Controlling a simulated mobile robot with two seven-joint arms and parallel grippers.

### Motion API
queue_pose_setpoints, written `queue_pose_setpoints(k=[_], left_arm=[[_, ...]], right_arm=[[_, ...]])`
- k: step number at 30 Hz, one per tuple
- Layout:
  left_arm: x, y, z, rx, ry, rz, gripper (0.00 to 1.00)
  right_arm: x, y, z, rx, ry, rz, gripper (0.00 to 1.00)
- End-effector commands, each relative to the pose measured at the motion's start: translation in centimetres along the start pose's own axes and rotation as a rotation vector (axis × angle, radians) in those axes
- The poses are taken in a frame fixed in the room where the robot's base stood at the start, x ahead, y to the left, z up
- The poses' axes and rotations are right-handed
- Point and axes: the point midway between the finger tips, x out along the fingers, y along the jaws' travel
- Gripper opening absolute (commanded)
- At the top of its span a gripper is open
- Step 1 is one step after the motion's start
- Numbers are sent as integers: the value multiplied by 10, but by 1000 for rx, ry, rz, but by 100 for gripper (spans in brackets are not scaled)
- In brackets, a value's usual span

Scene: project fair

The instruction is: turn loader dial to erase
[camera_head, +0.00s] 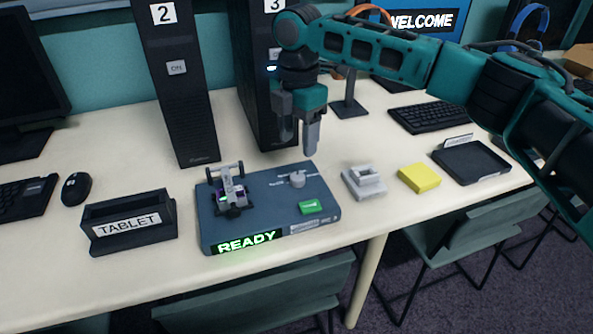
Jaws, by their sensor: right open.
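The loader (262,232) is a flat dark blue-grey box on the table, with a lit green READY sign on its front left. Its dial (297,179) is a small grey knob on the back right of the top; the print around it is too small to read. A green button (311,206) sits in front of the dial. A small car-like device (231,190) rests on the loader's left half. My right gripper (298,128) is above and behind the dial, pointing down, open and apart from it. My left gripper is not in view.
Black towers numbered 2 (184,105) and 3 (262,85) stand behind. A TABLET holder (130,222) is left of the loader. A grey block (363,183), yellow block (419,178) and black tray (470,161) lie to the right. A keyboard (432,116) lies behind them.

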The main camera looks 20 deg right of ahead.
Motion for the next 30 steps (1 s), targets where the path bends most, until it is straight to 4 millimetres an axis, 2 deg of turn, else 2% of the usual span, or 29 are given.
queue_pose_setpoints(k=[1, 3, 12, 18, 26, 30], left_arm=[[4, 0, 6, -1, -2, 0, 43], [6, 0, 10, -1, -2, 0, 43], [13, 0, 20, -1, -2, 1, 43], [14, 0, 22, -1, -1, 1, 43], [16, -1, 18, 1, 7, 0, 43], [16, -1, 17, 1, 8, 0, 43]], right_arm=[[16, -1, 0, 0, 0, -3, 59], [32, -1, 0, 0, 0, -3, 59], [80, 0, 0, 0, 0, -1, 59], [90, 0, 0, 0, 0, 0, 59], [90, 0, 0, 0, 0, 0, 59], [90, 0, 0, 0, 0, 0, 45]])
